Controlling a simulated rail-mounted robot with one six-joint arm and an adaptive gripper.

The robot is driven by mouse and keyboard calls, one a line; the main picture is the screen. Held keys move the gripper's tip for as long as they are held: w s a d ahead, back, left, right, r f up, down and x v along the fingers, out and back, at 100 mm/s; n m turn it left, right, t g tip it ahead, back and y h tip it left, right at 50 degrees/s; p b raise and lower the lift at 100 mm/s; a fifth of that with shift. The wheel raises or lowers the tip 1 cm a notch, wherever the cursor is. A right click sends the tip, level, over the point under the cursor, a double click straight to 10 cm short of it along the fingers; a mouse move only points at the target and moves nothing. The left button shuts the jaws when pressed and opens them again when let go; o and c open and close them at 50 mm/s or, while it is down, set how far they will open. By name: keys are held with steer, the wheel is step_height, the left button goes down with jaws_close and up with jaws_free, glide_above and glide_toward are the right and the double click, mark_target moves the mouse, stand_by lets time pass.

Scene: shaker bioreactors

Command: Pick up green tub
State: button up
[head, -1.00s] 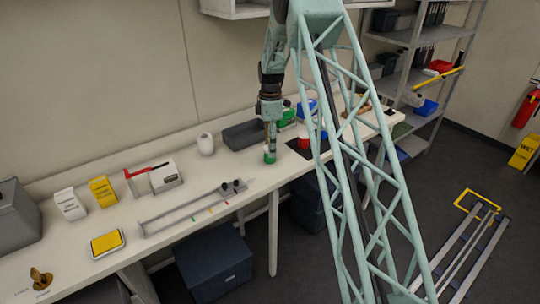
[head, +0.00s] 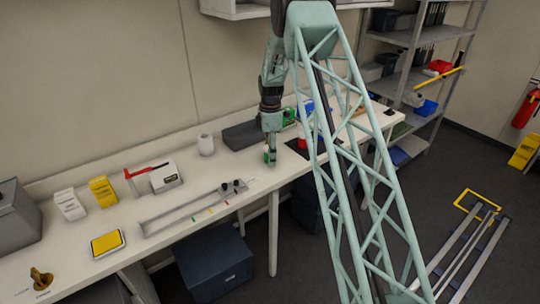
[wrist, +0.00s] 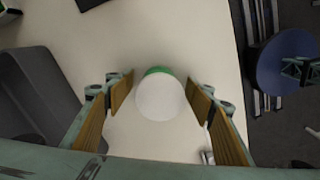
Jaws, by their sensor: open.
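The green tub (wrist: 160,97) is between the two jaw pads of my gripper (wrist: 160,100) in the wrist view. It shows a round white top with a green edge. A gap is visible on both sides of it, so the open jaws are around it and apart from it. In the head view my gripper (head: 270,157) points down over the worktable, and only a bit of the green tub (head: 266,157) shows behind the fingers.
A dark grey tray (head: 240,136) lies close behind my gripper; it also shows at left in the wrist view (wrist: 35,95). A red item (head: 303,143) stands to the right. A rail-like fixture (head: 190,210) lies to the left. The table's front edge (head: 250,197) is near.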

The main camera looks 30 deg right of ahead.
steer(key=shift+c, duration=0.2)
stand_by(0.4)
steer(key=c, duration=0.9)
